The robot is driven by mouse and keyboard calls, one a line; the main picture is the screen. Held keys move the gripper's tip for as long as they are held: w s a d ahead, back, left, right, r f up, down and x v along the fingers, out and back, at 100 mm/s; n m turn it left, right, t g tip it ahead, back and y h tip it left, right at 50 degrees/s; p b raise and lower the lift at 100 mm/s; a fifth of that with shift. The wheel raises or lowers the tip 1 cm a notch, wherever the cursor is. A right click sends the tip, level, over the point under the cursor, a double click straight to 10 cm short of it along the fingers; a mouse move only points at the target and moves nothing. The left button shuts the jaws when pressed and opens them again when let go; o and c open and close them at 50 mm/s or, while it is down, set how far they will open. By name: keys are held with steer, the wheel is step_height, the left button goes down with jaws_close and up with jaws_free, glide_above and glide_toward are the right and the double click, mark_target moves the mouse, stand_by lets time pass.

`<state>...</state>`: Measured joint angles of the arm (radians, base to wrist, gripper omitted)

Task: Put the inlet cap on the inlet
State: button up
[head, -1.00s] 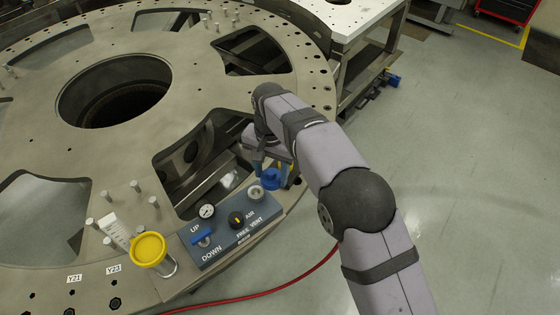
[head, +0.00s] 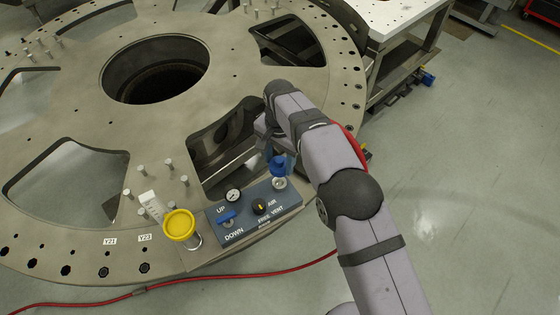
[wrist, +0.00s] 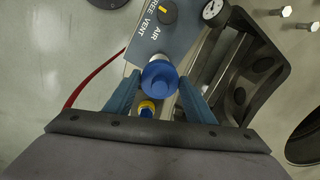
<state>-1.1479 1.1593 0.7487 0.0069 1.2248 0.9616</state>
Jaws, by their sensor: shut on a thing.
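My gripper (head: 276,158) is shut on the blue inlet cap (head: 278,168). In the wrist view the cap (wrist: 160,80) sits upright between the two blue fingers. The inlet is a silvery round fitting (head: 280,184) at the right end of the blue-grey control panel (head: 240,216). The cap is over the inlet and hides part of it in the head view. I cannot tell whether the cap touches the inlet or hovers just above it. In the wrist view the cap hides most of the inlet.
A red hose (head: 225,278) runs in front. The big plate (head: 80,120) has an opening behind the panel.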

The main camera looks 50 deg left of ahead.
steer(key=shift+f, duration=0.2)
steer(key=shift+f+b, duration=2.25)
steer(key=shift+f, duration=1.05)
steer(key=shift+f+b, duration=1.05)
steer(key=shift+f, duration=0.25)
stand_by(0.5)
steer(key=o, duration=1.6)
steer(key=shift+r, duration=0.1)
steer(key=shift+r+p, duration=2.15)
steer(key=shift+r, duration=1.3)
